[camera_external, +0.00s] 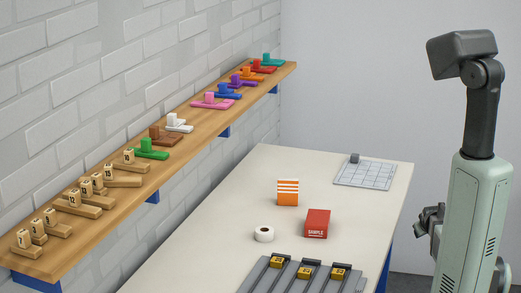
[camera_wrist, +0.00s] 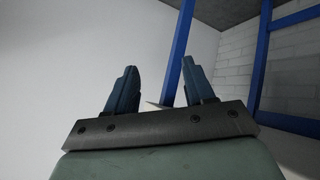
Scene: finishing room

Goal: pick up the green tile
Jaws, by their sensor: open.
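The green tile (camera_external: 152,155) lies flat on the wooden wall shelf (camera_external: 180,136) in the external view, with a small green block standing on it. It sits between a brown tile (camera_external: 166,138) and the wooden numbered pieces. My gripper shows in the wrist view (camera_wrist: 158,84), its two dark fingers spread apart with nothing between them. In the external view my arm stands at the far right, well away from the shelf. The green tile is not in the wrist view.
White, pink, blue, purple, orange, red and teal tiles line the shelf beyond the brown one. Below, a pale table (camera_external: 225,228) holds an orange striped box (camera_external: 288,192), a red box (camera_external: 317,223), a white roll (camera_external: 264,234), a gridded plate (camera_external: 368,174) and grey rails (camera_external: 290,277).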

